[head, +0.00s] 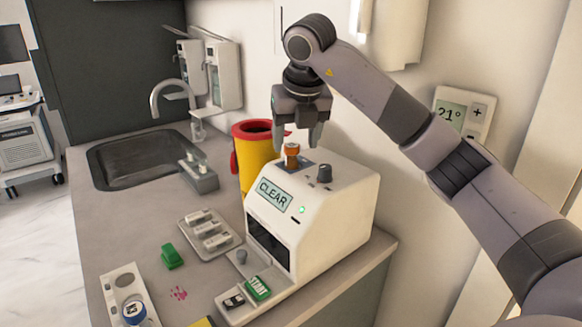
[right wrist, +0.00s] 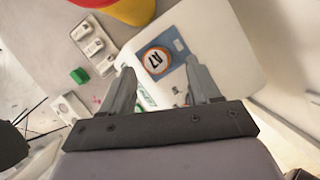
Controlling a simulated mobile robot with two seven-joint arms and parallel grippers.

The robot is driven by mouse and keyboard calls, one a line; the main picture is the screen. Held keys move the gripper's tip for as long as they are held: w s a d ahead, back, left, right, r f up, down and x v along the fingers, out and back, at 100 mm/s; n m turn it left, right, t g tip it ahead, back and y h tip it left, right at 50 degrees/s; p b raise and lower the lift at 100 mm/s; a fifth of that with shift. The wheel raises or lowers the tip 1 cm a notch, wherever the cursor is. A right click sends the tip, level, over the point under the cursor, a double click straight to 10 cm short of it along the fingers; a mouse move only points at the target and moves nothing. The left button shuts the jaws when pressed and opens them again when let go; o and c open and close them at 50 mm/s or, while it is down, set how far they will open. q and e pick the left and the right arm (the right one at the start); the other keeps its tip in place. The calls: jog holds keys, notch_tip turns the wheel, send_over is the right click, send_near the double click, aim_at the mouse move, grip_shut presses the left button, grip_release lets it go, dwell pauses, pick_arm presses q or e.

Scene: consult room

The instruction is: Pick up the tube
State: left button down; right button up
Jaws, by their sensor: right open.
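The tube shows as an orange cap and neck (head: 291,152), standing upright in the top of the white analyser (head: 330,205). In the right wrist view its round cap (right wrist: 154,62) has an orange ring and a white face marked R7. The lower part of the tube is hidden in the analyser. My right gripper (head: 299,140) points down just above the tube, its fingers open and apart. In the right wrist view the cap appears between the fingertips. I cannot tell whether the fingers touch it. My left gripper is not in view.
A yellow bin with a red rim (head: 255,155) stands close behind the analyser. A dark knob (head: 324,173) sits beside the tube. A tray of white cassettes (head: 210,234), a green block (head: 171,256) and a sink (head: 135,160) are to the left. The wall is close on the right.

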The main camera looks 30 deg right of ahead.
aim_at(292, 146)
jog(key=x, duration=0.4)
jog(key=shift+w+p, duration=0.25)
jog(key=shift+p, duration=0.15)
jog(key=shift+a, duration=0.1)
jog(key=c, duration=1)
jog(key=shift+c, duration=0.3)
jog(key=shift+r, duration=0.15)
